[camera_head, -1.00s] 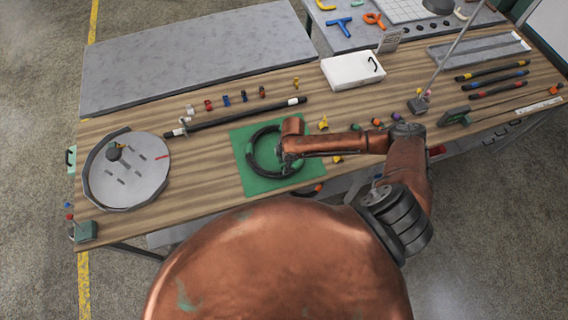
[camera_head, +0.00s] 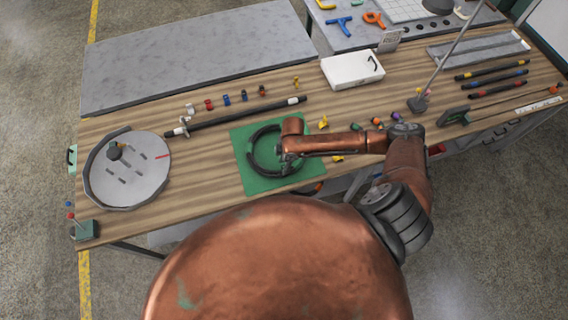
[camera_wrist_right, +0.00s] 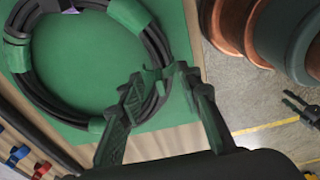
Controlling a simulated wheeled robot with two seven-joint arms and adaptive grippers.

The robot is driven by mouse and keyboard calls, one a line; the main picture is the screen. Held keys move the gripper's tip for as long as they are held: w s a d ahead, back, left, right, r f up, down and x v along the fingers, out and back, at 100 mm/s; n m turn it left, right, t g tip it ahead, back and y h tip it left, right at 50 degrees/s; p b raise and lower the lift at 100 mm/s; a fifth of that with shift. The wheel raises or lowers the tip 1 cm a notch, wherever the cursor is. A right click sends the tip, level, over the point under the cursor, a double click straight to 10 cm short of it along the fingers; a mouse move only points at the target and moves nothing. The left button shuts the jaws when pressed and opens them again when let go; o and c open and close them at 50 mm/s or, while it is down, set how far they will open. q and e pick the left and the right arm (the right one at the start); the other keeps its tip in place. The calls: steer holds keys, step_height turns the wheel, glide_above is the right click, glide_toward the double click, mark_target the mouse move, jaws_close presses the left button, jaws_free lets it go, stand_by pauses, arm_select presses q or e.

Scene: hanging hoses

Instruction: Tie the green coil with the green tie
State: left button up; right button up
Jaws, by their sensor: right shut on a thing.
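The green coil is a ring of black hose (camera_head: 253,150) lying on a green square mat (camera_head: 262,184); the arm hides its right side in the head view. In the right wrist view the hose (camera_wrist_right: 39,88) runs in several turns, with green ties wrapped around it at the top (camera_wrist_right: 130,14), the left (camera_wrist_right: 16,55) and the bottom (camera_wrist_right: 97,125). My right gripper (camera_wrist_right: 161,82) is down at the coil's right side, its fingers shut on a green tie (camera_wrist_right: 163,74) at the hose. I cannot tell whether this tie is fully closed. My left gripper is not in view.
A round grey plate (camera_head: 135,185) stands on the left of the wooden table. A long black hose (camera_head: 235,117) and small coloured ties lie behind the mat. A white box (camera_head: 350,70) stands further back. Black rods (camera_head: 492,74) lie at the right. Bare table lies left of the mat.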

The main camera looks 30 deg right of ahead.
steer(key=shift+f, duration=0.4)
stand_by(0.5)
steer(key=shift+f+b, duration=0.45)
steer(key=shift+f, duration=0.2)
steer(key=shift+f+b, duration=0.35)
steer(key=shift+f, duration=0.35)
stand_by(0.5)
steer(key=o, duration=1.2)
steer(key=shift+r, duration=0.15)
steer(key=r, duration=0.4)
steer(key=d+r, duration=0.1)
steer(key=r, duration=0.6)
steer(key=shift+s+d+r, duration=0.2)
steer(key=shift+s+r, duration=0.05)
steer(key=shift+r, duration=0.1)
